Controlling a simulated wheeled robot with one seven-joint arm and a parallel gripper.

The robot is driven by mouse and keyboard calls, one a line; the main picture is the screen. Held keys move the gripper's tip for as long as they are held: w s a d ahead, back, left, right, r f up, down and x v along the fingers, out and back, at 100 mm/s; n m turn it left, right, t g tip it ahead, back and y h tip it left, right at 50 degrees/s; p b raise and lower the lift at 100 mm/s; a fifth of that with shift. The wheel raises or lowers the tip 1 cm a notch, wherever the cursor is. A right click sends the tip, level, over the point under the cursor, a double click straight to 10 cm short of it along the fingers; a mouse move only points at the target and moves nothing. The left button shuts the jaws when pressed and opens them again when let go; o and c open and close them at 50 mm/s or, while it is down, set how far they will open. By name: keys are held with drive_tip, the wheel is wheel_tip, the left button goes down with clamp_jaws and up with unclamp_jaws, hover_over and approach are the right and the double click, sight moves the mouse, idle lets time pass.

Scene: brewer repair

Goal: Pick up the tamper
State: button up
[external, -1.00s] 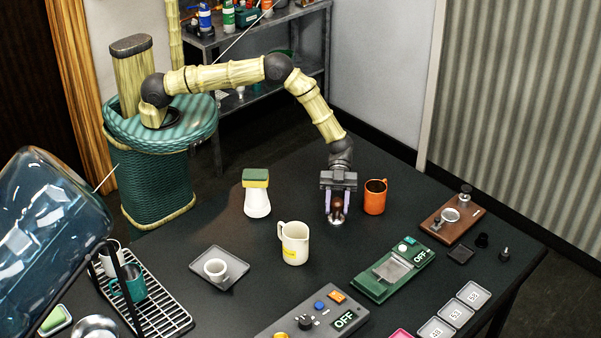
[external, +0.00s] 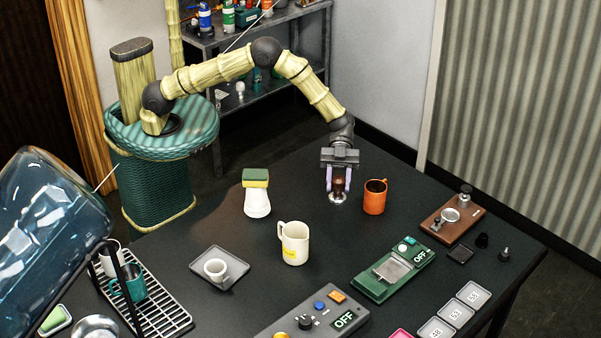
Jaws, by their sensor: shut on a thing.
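The tamper (external: 338,196) has a brown handle and a round silver base. It hangs upright between the two purple fingers of my gripper (external: 338,181), which is shut on its handle. The silver base is at the lower end, and it appears to be a little above the dark table (external: 330,270). Part of the handle is hidden by the fingers.
An orange mug (external: 375,199) stands close to the right of my gripper. A cream mug (external: 294,243) and a white holder with a sponge (external: 256,203) stand to the left. A brown board (external: 440,226) and a green scale (external: 383,283) are at the right.

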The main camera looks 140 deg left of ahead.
drive_tip(key=shift+r, duration=0.75)
